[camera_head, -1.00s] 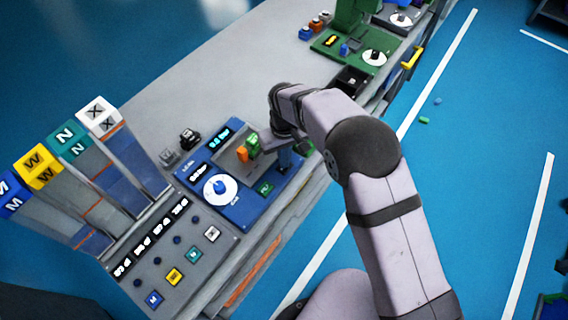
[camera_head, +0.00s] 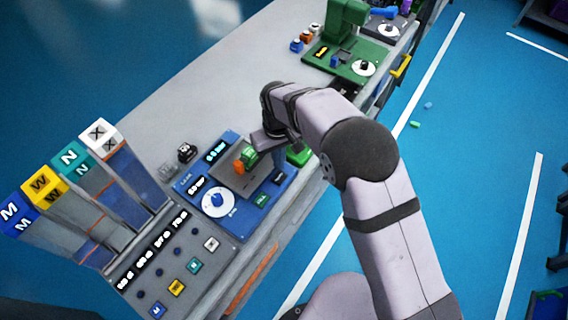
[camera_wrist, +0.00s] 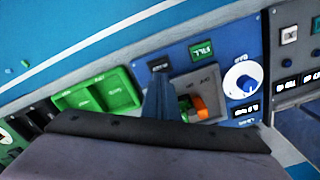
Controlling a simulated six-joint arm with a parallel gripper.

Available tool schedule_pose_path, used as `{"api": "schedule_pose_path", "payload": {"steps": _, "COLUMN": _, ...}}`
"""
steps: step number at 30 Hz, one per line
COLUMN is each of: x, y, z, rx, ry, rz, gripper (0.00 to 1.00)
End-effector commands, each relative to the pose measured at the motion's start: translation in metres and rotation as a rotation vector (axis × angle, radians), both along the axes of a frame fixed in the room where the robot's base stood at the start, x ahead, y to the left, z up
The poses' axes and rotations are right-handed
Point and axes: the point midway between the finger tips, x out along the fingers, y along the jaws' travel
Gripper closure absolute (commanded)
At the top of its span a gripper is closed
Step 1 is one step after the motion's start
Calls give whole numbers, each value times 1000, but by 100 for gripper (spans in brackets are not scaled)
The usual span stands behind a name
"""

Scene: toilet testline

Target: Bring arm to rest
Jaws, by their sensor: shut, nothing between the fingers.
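The fingers overlap the blue panel (camera_wrist: 222,52) in that picture. An orange and green part (camera_head: 243,160) sits on the panel's grey plate, beside the gripper and apart from it in the head view; it also shows in the wrist view (camera_wrist: 198,107).
A white dial (camera_head: 219,202) is on the blue panel. A green tray (camera_head: 299,157) lies beside it, partly hidden by my arm. Lettered blocks on columns (camera_head: 45,184) and a grey button panel (camera_head: 165,262) stand left. A green station (camera_head: 345,62) stands farther back. Bare bench (camera_head: 190,95) lies between.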

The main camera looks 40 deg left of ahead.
Motion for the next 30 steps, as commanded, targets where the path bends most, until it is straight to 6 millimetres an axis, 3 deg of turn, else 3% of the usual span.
{"api": "schedule_pose_path", "payload": {"steps": 7, "x": 4, "y": 7, "z": 0, "rx": 27, "ry": -17, "rz": -10, "gripper": 100}}
{"api": "schedule_pose_path", "payload": {"steps": 11, "x": -11, "y": -17, "z": -23, "rx": -18, "ry": 10, "rz": -16, "gripper": 100}}
{"api": "schedule_pose_path", "payload": {"steps": 15, "x": -43, "y": -70, "z": -56, "rx": -121, "ry": 73, "rz": -21, "gripper": 100}}
{"api": "schedule_pose_path", "payload": {"steps": 18, "x": -69, "y": -111, "z": -59, "rx": -182, "ry": 109, "rz": -25, "gripper": 100}}
{"api": "schedule_pose_path", "payload": {"steps": 23, "x": -86, "y": -184, "z": -39, "rx": -235, "ry": 153, "rz": -103, "gripper": 100}}
{"api": "schedule_pose_path", "payload": {"steps": 30, "x": -99, "y": -295, "z": 11, "rx": -235, "ry": 197, "rz": -343, "gripper": 100}}
